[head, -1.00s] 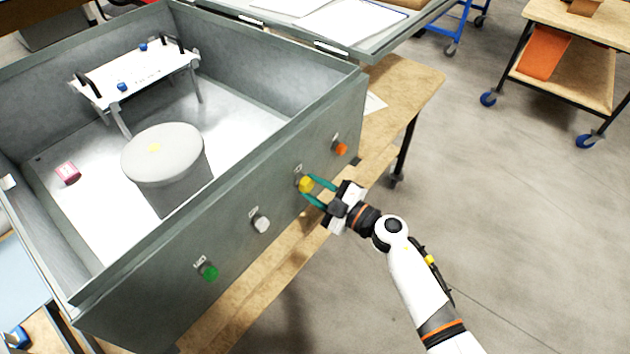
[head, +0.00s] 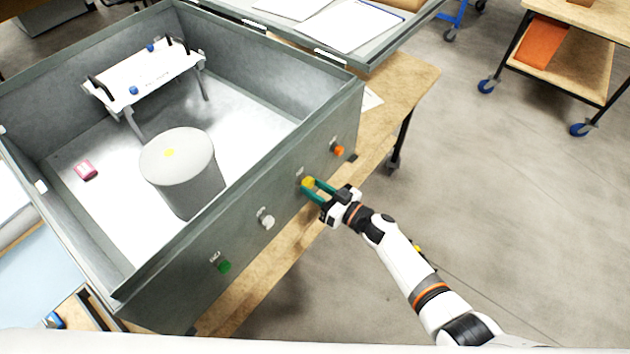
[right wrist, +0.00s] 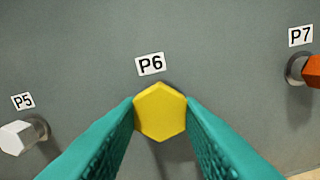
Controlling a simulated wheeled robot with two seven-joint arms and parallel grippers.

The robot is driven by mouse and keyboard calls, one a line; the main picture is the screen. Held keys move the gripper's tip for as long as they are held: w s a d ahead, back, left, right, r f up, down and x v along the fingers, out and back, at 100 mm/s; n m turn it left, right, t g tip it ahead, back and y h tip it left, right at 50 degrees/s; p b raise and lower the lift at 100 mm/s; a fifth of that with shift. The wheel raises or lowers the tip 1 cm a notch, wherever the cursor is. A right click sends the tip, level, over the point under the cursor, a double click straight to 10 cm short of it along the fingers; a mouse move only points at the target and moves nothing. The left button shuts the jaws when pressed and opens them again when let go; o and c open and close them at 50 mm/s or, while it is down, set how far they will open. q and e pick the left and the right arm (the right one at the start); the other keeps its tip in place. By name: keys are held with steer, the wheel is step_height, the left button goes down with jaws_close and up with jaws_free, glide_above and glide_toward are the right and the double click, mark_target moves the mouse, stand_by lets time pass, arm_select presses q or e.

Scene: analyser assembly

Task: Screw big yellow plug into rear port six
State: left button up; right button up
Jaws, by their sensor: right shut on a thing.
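The big yellow plug (right wrist: 160,111) has a hexagonal head and sits at the port under the P6 label (right wrist: 150,64) in the right wrist view. In the head view the yellow plug (head: 307,183) is against the outer wall of the grey analyser housing (head: 255,195). My right gripper (head: 313,189) is shut on the plug, with one teal finger on each side of it. The fingers also show in the right wrist view (right wrist: 161,115). The port opening is hidden behind the plug head, so I cannot tell how deep the plug sits. My left gripper is not in view.
On the same wall, a white plug (right wrist: 17,137) sits at P5 and an orange plug (right wrist: 312,71) at P7. A green plug (head: 223,266) is further left. Inside the housing stand a grey cylinder (head: 190,175) and a white rack (head: 150,78).

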steer(key=m+p, duration=0.2)
steer(key=m, duration=0.4)
steer(key=shift+r, duration=0.15)
steer(key=m, duration=0.3)
steer(key=shift+f+m+p, duration=0.25)
steer(key=shift+m+p, duration=0.05)
steer(key=shift+p, duration=0.1)
steer(key=o, duration=0.9)
